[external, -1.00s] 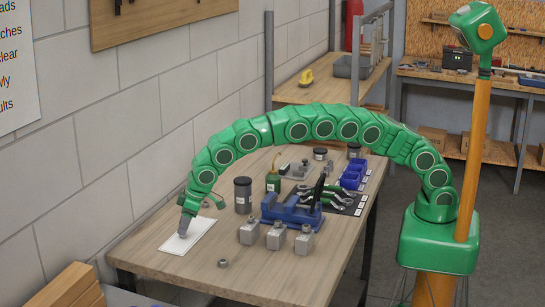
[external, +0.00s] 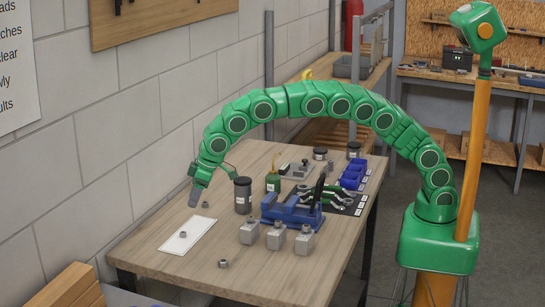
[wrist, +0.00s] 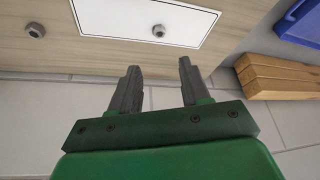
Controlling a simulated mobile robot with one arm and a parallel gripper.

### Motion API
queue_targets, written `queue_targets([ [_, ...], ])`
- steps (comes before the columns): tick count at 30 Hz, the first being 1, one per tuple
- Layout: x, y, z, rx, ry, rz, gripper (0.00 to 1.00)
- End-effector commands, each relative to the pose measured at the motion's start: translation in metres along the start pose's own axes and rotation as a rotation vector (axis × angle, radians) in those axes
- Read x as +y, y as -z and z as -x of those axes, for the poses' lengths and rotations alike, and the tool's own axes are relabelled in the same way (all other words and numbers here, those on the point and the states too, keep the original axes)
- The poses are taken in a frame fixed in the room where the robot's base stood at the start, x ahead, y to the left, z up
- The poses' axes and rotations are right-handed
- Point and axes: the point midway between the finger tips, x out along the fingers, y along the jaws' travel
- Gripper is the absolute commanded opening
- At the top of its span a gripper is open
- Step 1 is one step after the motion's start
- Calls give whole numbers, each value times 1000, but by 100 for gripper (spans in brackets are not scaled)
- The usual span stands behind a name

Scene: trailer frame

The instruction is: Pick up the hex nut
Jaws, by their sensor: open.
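A small grey hex nut (external: 183,234) lies on a white rectangular sheet (external: 203,232) on the wooden table. The wrist view also shows this nut (wrist: 158,30) on the sheet, beyond my fingertips. A second nut (external: 205,205) lies on bare wood behind the sheet, close to my gripper in the picture. A third nut (external: 223,263) lies on the wood in front of the sheet. My gripper (external: 192,200) is raised at the table's wall side. In the wrist view my gripper (wrist: 158,64) has its two grey fingers apart, with nothing between them.
A dark canister (external: 242,196), a blue vise (external: 291,212) and several grey metal blocks (external: 276,236) stand right of the sheet. Wooden bars (external: 70,287) lie off the table at lower left. The wood around the front nut is clear.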

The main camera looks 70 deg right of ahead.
Motion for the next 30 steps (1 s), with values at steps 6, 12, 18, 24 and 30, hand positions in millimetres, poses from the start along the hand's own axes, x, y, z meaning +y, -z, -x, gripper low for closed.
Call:
queue_targets([
  [6,0,0,-1,-1,0,0,51],
  [12,0,0,-1,-1,0,0,58],
  [18,-4,-2,0,-2,4,12,58],
  [24,-29,-21,-1,-6,37,113,58],
  [30,-70,-54,1,-3,97,272,58],
])
